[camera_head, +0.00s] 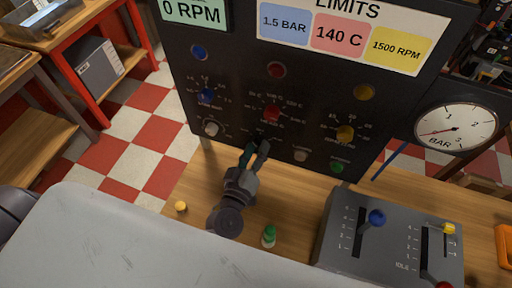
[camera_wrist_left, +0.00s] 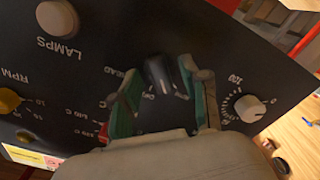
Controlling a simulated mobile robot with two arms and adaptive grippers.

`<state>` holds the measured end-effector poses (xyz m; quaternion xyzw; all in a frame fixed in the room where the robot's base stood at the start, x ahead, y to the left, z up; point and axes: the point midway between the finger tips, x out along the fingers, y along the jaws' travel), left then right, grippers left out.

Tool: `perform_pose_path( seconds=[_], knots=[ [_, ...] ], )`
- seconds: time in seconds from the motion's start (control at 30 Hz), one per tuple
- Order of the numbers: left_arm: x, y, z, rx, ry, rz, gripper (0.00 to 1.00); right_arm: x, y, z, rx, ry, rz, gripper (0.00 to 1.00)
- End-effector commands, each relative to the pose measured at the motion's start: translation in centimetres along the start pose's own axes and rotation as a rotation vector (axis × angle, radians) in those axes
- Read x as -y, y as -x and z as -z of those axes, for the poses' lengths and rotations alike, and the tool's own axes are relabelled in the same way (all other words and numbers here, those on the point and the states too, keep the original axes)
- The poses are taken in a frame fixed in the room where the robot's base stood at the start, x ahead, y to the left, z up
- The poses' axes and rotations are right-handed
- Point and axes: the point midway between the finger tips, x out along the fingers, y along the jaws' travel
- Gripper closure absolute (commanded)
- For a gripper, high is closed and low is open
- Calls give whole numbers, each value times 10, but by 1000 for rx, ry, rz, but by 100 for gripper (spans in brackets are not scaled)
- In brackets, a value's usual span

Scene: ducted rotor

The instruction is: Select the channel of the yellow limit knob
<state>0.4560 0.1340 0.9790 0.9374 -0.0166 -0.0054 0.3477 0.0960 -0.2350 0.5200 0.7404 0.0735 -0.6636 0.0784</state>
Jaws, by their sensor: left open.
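The yellow limit knob (camera_head: 345,133) is on the right of the black panel (camera_head: 210,70), under a yellow button (camera_head: 364,92). It also shows at the left edge of the left wrist view (camera_wrist_left: 9,100), beside an RPM scale. A black selector knob (camera_wrist_left: 158,75) is on the lower middle of the panel, with small, partly hidden lettering. My left gripper (camera_head: 256,152) is open at this selector; in the left wrist view its green-padded fingers (camera_wrist_left: 165,95) stand on either side of the black knob. I cannot tell if they touch it. My right gripper is not in view.
Red (camera_head: 272,113) and blue (camera_head: 206,96) limit knobs sit left of the yellow one. A white knob (camera_head: 211,128), a lamps button (camera_head: 301,156) and a green button (camera_head: 338,167) flank the gripper.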

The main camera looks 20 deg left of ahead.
Motion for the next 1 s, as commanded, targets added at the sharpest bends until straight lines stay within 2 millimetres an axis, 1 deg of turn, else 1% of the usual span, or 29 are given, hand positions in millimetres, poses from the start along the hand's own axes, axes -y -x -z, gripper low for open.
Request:
perform_pose_path(
  seconds=[0.27,0.37,0.5,0.53,0.57,0.77,1.0],
  knots=[
    [0,-2,0,0,0,0,54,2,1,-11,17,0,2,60],
    [0,-2,0,0,0,0,69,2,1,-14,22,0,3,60],
    [0,-1,0,0,0,0,92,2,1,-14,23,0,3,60],
    [0,-1,0,0,0,0,98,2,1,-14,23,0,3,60],
    [0,-1,0,0,0,0,100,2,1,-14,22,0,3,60],
    [0,-1,0,1,33,0,100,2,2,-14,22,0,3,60],
    [-1,-2,-1,2,276,1,100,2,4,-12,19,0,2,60]
  ],
)
